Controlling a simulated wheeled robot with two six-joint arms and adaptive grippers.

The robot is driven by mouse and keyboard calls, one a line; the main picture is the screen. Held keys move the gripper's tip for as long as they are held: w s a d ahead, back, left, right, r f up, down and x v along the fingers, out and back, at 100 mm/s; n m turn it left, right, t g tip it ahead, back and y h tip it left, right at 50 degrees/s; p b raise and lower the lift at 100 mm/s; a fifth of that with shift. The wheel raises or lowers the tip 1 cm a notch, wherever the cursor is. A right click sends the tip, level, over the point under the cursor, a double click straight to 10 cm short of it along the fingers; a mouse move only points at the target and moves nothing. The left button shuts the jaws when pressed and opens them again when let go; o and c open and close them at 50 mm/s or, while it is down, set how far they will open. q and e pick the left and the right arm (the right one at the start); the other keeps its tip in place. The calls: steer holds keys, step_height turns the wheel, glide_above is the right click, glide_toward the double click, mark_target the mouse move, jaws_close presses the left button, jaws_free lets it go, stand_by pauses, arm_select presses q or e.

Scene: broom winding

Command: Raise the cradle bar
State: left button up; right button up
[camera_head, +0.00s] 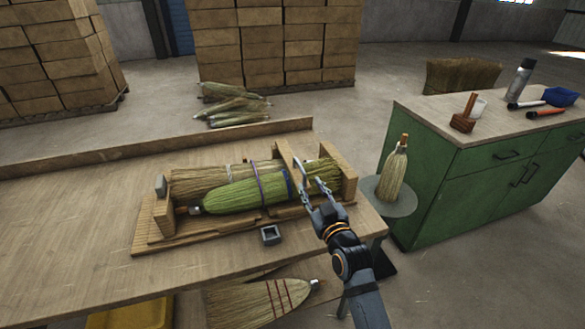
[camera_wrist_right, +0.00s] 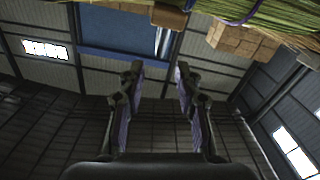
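A wooden cradle (camera_head: 162,218) lies on the workbench, with upright end boards. Brooms lie lengthwise in it, including a green-bristled broom (camera_head: 232,194) with a purple band. A pale wooden bar (camera_head: 285,154) stands across the cradle toward its right end; I take it for the cradle bar. Its lower part is hidden by bristles and my gripper. My right gripper (camera_head: 309,174) is at the cradle's right part, just right of the bar. In the right wrist view its fingers (camera_wrist_right: 158,80) are apart with nothing between them. Contact with the bar cannot be told. My left gripper is out of view.
A small grey metal block (camera_head: 270,235) sits in front of the cradle. A short broom (camera_head: 394,172) stands on a round grey stool (camera_head: 402,204) to the right. A green cabinet (camera_head: 470,190) holds tools further right. The bench's left side (camera_head: 60,240) is clear.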

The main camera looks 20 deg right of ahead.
mark_target(295, 158)
steer(key=shift+w, duration=0.35)
steer(key=w+p, duration=0.1)
steer(key=w, duration=0.8)
steer(key=shift+w+a, duration=0.1)
steer(key=shift+w, duration=0.25)
jaws_close()
